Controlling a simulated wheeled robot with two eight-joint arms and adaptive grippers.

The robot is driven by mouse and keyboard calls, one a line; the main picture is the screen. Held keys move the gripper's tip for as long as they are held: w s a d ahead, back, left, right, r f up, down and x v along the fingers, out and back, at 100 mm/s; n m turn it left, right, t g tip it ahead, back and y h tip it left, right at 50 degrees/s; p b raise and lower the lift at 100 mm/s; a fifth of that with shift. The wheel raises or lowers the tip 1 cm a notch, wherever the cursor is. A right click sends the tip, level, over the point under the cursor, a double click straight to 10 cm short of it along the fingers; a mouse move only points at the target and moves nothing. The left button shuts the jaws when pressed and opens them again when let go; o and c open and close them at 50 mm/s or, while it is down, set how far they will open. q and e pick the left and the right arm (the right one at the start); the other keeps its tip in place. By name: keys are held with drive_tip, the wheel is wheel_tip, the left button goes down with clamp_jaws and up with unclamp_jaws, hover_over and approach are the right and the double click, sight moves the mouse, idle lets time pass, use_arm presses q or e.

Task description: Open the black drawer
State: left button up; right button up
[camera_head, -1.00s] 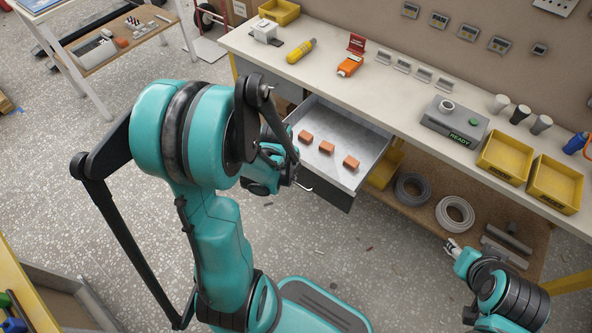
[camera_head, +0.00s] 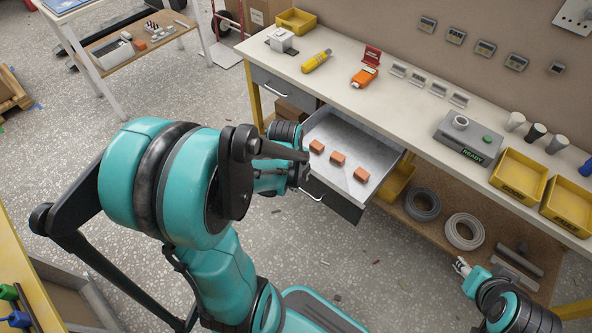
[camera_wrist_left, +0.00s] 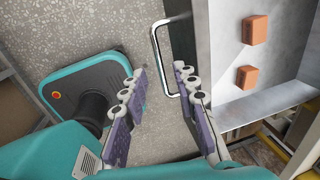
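The black drawer (camera_head: 345,201) stands pulled out from under the workbench, its dark front facing the open floor. Its grey tray holds three orange-brown blocks (camera_head: 338,159). A silver bar handle (camera_head: 312,195) is on its front, and it also shows in the wrist view (camera_wrist_left: 154,45). My left gripper (camera_wrist_left: 160,80) is open, with its fingers apart near one end of the handle; contact cannot be told. In the head view the left fingers are mostly hidden by my arm. My right gripper (camera_head: 461,266) is low at the right, away from the drawer, its fingers too small to judge.
A closed grey drawer (camera_head: 272,82) is left of the open one. The white worktop (camera_head: 400,112) carries a yellow bottle (camera_head: 316,61), an orange device (camera_head: 364,76) and yellow bins (camera_head: 518,174). Cable coils (camera_head: 464,232) lie on the lower shelf. Floor before the drawer is clear.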

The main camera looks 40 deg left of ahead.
use_arm(q)
wheel_tip(320, 180, up, 8)
drive_tip(key=s, duration=0.1)
drive_tip(key=shift+s+f, duration=0.25)
drive_tip(key=shift+s, duration=0.05)
idle(0.4)
drive_tip(key=s+d+r+n+t, duration=0.1)
drive_tip(key=d+r+n+t, duration=0.1)
drive_tip(key=d+n, duration=0.3)
drive_tip(key=s+d+r+n+t, duration=0.1)
drive_tip(key=d+r+n+t, duration=0.2)
drive_tip(key=n, duration=1.1)
drive_tip(key=d, duration=0.3)
drive_tip(key=shift+s+d+r, duration=0.15)
drive_tip(key=shift+d+r, duration=0.1)
drive_tip(key=shift+d, duration=0.05)
